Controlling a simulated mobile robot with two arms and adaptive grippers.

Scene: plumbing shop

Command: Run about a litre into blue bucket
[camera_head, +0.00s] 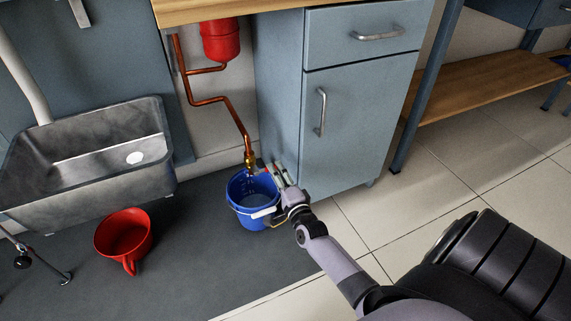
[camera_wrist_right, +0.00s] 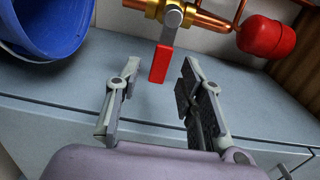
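The blue bucket (camera_head: 240,212) stands upright on the dark floor mat below the brass tap (camera_head: 250,160). Marks show on its inner wall; I cannot tell whether it holds water. Part of the bucket (camera_wrist_right: 50,25) also shows at upper left in the right wrist view. The tap's red lever (camera_wrist_right: 159,64) hangs from the grey stem of the brass valve (camera_wrist_right: 172,14). My right gripper (camera_head: 275,174) is beside the tap, above the bucket's right rim. In the wrist view its open fingers (camera_wrist_right: 160,75) stand either side of the lever's lower end, apart from it. My left gripper is out of view.
Copper pipe (camera_head: 209,101) runs down from a red vessel (camera_head: 220,42). A blue-grey cabinet (camera_head: 355,130) stands close to the right of the tap.

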